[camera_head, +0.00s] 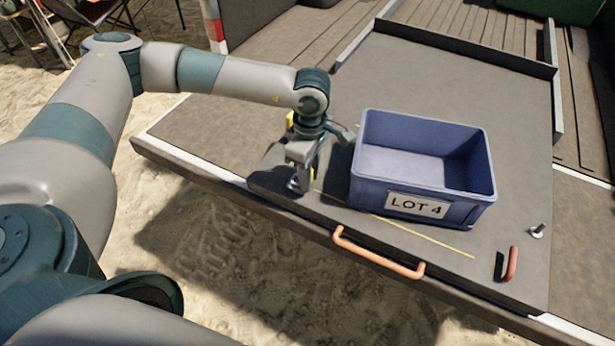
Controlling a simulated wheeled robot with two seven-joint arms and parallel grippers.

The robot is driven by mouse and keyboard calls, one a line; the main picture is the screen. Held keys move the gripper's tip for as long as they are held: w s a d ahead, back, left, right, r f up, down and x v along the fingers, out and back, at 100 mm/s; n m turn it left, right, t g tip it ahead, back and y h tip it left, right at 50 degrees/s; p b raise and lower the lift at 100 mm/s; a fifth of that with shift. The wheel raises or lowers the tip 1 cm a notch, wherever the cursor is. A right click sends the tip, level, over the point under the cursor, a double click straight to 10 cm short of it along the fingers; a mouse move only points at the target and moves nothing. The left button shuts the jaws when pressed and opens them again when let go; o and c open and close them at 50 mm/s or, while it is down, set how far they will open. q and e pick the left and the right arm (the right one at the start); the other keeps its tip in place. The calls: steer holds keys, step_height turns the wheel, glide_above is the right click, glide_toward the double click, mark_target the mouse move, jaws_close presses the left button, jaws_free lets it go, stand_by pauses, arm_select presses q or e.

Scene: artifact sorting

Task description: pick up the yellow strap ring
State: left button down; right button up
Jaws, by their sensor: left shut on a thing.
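My left gripper (300,184) points down at the front left part of the grey deck, to the left of the blue crate. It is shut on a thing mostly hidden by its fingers. A small sliver of yellow shows at the fingers and fits the yellow strap ring (313,172); its full outline cannot be made out. Whether it touches the deck is hard to tell. My right gripper is not in view.
The blue crate (375,190), labelled LOT 4, is open and looks empty. A bolt (537,231) and a red handle-like piece (512,263) lie right of it. An orange handle (378,254) sits on the deck's front edge. Raised rails (460,48) border the back.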

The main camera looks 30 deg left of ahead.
arm_select(q)
steer(key=shift+r+b, duration=0.35)
steer(key=shift+r, duration=0.15)
step_height(320, 180, up, 9)
steer(key=b, duration=0.3)
steer(key=shift+f+b, duration=0.1)
steer(key=shift+b, duration=0.2)
steer(key=shift+r, duration=0.3)
step_height(320, 180, up, 9)
steer(key=p, duration=0.2)
steer(key=shift+p, duration=0.3)
steer(key=shift+d+f, duration=0.1)
steer(key=shift+f, duration=0.05)
stand_by(0.4)
